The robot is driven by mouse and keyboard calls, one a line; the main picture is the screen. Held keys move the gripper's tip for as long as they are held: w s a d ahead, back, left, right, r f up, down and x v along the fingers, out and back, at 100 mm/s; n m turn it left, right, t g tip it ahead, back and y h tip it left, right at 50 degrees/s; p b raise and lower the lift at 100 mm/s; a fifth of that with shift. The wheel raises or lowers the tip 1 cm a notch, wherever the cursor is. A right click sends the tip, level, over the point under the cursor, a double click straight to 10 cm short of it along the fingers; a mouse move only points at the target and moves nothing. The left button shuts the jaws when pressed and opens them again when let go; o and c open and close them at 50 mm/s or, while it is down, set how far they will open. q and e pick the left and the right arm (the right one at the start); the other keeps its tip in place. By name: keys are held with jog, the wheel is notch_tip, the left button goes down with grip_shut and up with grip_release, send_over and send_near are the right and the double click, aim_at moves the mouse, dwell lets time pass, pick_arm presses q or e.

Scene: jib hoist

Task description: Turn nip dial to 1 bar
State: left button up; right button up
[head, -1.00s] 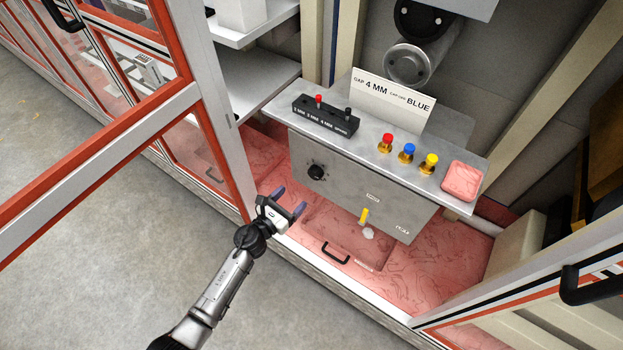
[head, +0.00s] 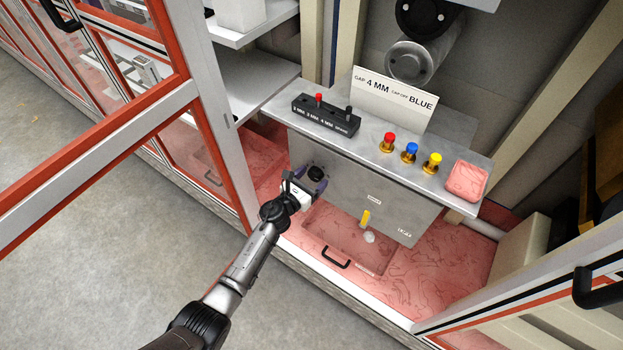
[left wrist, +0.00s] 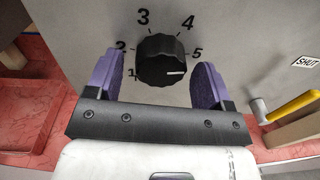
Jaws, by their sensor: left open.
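The nip dial is a black ridged knob (left wrist: 161,58) on the grey panel, with numbers 1 to 5 around it. Its white mark points right, just below the 5. In the head view the dial (head: 316,172) shows on the panel's left part, partly behind my gripper. My left gripper (head: 305,183) is open in front of it. In the left wrist view its purple fingers (left wrist: 157,78) stand on either side of the knob, with a gap visible on each side. My right gripper is not in view.
A yellow lever (head: 365,218) is lower on the panel; a "SHUT" label (left wrist: 305,62) shows near it. Red, blue and yellow buttons (head: 409,152) and a black switch block (head: 325,118) sit on the shelf above. An open red-framed door (head: 215,150) stands left of my arm.

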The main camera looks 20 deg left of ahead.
pick_arm(q)
jog(key=c, duration=0.9)
